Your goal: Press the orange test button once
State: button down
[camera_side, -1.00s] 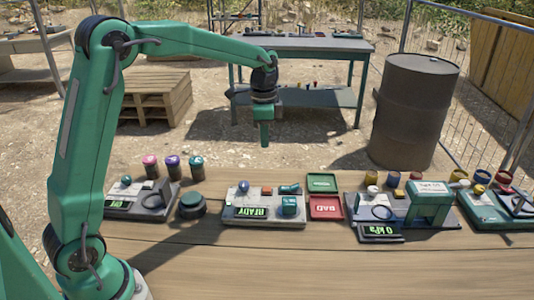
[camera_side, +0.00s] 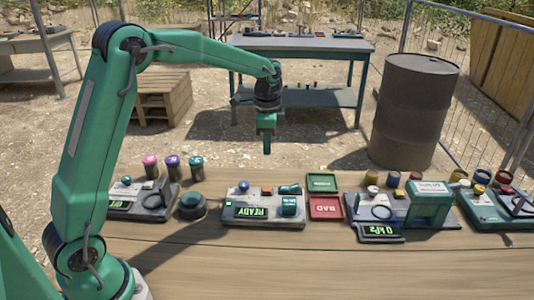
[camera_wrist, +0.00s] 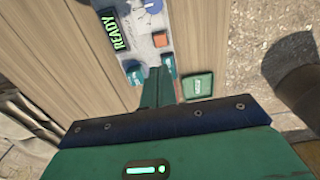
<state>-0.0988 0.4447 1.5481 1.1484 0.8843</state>
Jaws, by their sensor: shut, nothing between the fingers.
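The orange test button (camera_side: 267,190) is a small square block on the grey panel with the display reading READY (camera_side: 251,212). It also shows in the wrist view (camera_wrist: 160,39), above my fingertips in the picture. My gripper (camera_side: 267,150) is shut and empty, pointing down. It hangs in the air above the panel, apart from the button. In the wrist view my gripper (camera_wrist: 161,72) covers part of the panel near the teal blocks.
On the panel, a blue knob (camera_side: 244,187) and a teal block (camera_side: 289,207) flank the button. Green (camera_side: 322,182) and red (camera_side: 325,207) trays lie to the right. A dark round teal-topped device (camera_side: 192,205) stands left. The table front is clear.

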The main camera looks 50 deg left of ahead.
aim_at(267, 189)
notch_tip(267, 189, down, 12)
jog(key=shift+f, duration=0.15)
dwell(0.5)
jog(key=shift+f, duration=0.15)
jog(key=shift+s+f, duration=0.1)
jog(key=shift+f, duration=0.95)
jog(key=shift+r, duration=0.1)
notch_tip(267, 189, up, 15)
jog(key=shift+w, duration=0.3)
dwell(0.6)
